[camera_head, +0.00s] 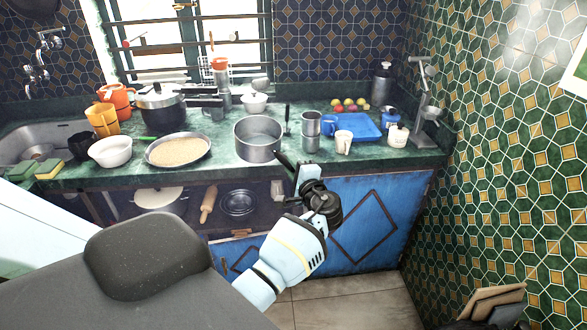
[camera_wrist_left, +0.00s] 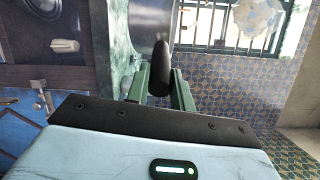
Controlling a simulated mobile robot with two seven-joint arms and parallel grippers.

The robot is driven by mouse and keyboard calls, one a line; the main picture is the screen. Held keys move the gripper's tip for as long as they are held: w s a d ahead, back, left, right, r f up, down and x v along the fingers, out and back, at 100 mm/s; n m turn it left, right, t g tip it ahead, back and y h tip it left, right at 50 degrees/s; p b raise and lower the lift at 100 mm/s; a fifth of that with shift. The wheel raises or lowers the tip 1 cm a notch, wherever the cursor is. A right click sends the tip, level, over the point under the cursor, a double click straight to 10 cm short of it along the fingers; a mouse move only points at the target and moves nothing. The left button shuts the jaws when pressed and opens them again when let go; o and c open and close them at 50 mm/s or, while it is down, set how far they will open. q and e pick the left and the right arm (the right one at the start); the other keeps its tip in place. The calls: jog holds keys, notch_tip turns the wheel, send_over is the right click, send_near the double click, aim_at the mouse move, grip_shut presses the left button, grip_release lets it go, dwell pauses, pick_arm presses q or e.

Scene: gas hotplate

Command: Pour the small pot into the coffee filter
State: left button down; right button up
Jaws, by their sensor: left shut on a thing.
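The small pot (camera_head: 258,145) is a grey metal pot near the front edge of the counter, upright, its inside in shadow. Its dark handle points towards me. My left gripper (camera_head: 303,178) is shut on the handle, in front of the counter edge. In the left wrist view the dark handle (camera_wrist_left: 161,68) sits between the green fingers of the gripper (camera_wrist_left: 160,82). I cannot tell whether the pot rests on the counter or is just above it. I cannot clearly pick out the coffee filter; an orange-topped item (camera_head: 216,65) stands at the back near the window. My right gripper is not in view.
A wide pan of grain (camera_head: 177,151) and a white bowl (camera_head: 111,151) stand left of the pot. Metal cups (camera_head: 312,127), a white mug (camera_head: 343,142) and a blue tray (camera_head: 358,128) stand to the right. A dark pot (camera_head: 162,106) is behind. The counter is crowded.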

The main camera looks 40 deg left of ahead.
pick_arm(q)
jog(key=shift+r, duration=0.1)
jog(key=shift+s+d+t, duration=0.15)
jog(key=shift+t, duration=0.15)
jog(key=s+d+m+t+h, duration=0.5)
jog(key=s+d+h, duration=0.3)
jog(key=d, duration=0.4)
jog(key=s+d+r+m+t+h, duration=0.1)
jog(key=s+d+m+t+h, duration=0.4)
jog(key=s+d+m+h, duration=0.3)
jog(key=s+d, duration=0.3)
jog(key=d, duration=0.2)
jog(key=shift+s+d+r, duration=0.2)
jog(key=shift+s, duration=0.05)
jog(key=shift+a, duration=0.1)
